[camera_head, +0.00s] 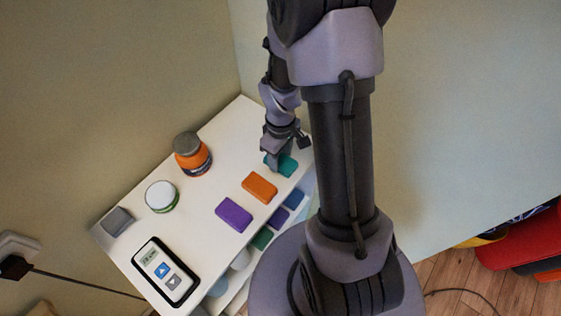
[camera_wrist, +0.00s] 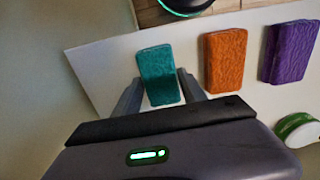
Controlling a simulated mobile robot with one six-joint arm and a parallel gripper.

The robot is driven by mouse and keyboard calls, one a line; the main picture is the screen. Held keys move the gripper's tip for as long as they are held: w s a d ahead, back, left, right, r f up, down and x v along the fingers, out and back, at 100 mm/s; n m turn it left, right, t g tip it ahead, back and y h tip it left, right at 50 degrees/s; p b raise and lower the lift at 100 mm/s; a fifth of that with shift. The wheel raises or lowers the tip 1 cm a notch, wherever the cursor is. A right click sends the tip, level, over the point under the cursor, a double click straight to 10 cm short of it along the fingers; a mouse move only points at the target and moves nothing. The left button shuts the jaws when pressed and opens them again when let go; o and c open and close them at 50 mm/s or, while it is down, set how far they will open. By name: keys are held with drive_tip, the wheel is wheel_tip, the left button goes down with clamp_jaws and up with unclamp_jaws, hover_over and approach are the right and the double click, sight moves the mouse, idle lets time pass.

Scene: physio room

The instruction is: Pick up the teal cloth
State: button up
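The teal cloth (camera_head: 287,165) is a small folded block on the white shelf top, near its far right edge. In the wrist view the teal cloth (camera_wrist: 158,68) lies between the two fingers, its outer end reaching past their tips. My gripper (camera_head: 286,152) points down at the cloth and partly covers it in the head view. In the wrist view my gripper (camera_wrist: 160,85) is open, with one finger on each side of the cloth. I cannot tell whether the fingers touch it.
An orange block (camera_head: 259,187) and a purple block (camera_head: 234,214) lie beside the cloth. An orange jar (camera_head: 194,158), a white-lidded jar (camera_head: 161,196), a grey block (camera_head: 117,221) and a device with arrow buttons (camera_head: 166,271) share the top. Lower shelves hold more coloured blocks (camera_head: 262,238).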

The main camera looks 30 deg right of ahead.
sight(280, 160)
drive_tip(key=c, duration=0.7)
